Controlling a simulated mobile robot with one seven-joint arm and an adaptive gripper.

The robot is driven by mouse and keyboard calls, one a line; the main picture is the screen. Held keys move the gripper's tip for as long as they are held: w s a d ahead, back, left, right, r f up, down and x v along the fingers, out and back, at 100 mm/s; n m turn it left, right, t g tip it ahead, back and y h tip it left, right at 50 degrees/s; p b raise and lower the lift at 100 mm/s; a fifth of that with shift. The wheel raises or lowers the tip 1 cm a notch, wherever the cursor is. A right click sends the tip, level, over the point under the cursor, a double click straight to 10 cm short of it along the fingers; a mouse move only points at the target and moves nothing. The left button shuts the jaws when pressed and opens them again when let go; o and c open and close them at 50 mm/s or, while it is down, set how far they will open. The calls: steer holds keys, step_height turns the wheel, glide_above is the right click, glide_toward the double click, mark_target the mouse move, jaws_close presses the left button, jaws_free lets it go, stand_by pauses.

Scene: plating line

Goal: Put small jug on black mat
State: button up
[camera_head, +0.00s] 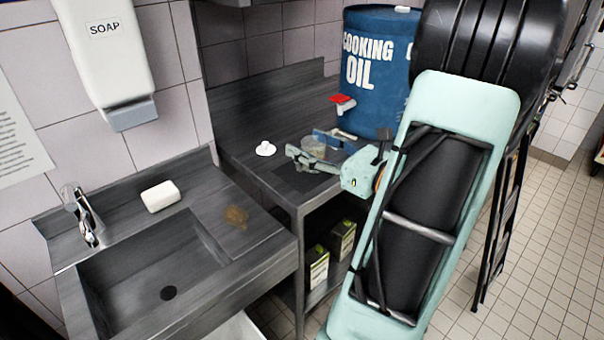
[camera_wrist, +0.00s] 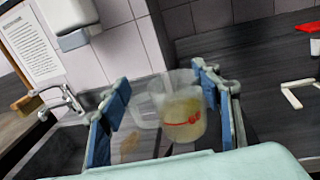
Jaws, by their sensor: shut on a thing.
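The small jug (camera_wrist: 183,118) is clear, with a red marking and pale yellowish contents. It stands roughly upright between the blue finger pads of my gripper (camera_wrist: 163,100) in the wrist view. In the head view my gripper (camera_head: 318,150) is shut on the jug (camera_head: 313,142), over the dark counter, and its fingers partly hide it. I cannot tell the height of the jug over the counter.
A blue cooking oil drum (camera_head: 372,75) stands behind the gripper, with a red-and-white item (camera_head: 342,102) in front. A small white object (camera_head: 265,149) lies left of the gripper. A sink (camera_head: 165,265) with a white soap bar (camera_head: 160,196) is at left.

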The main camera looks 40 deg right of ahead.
steer(key=s+d+r+m+h, duration=0.1)
steer(key=s+d+r+h, duration=0.1)
steer(key=s+d, duration=0.15)
glide_above(299, 175)
steer(key=shift+m+h, duration=0.3)
step_height(299, 175, down, 10)
steer(key=shift+w+a+r+b, duration=0.1)
steer(key=shift+r+b, duration=0.05)
steer(key=shift+b, duration=0.15)
steer(key=shift+f, duration=1.45)
steer(key=shift+f, duration=0.15)
steer(key=o, duration=1.4)
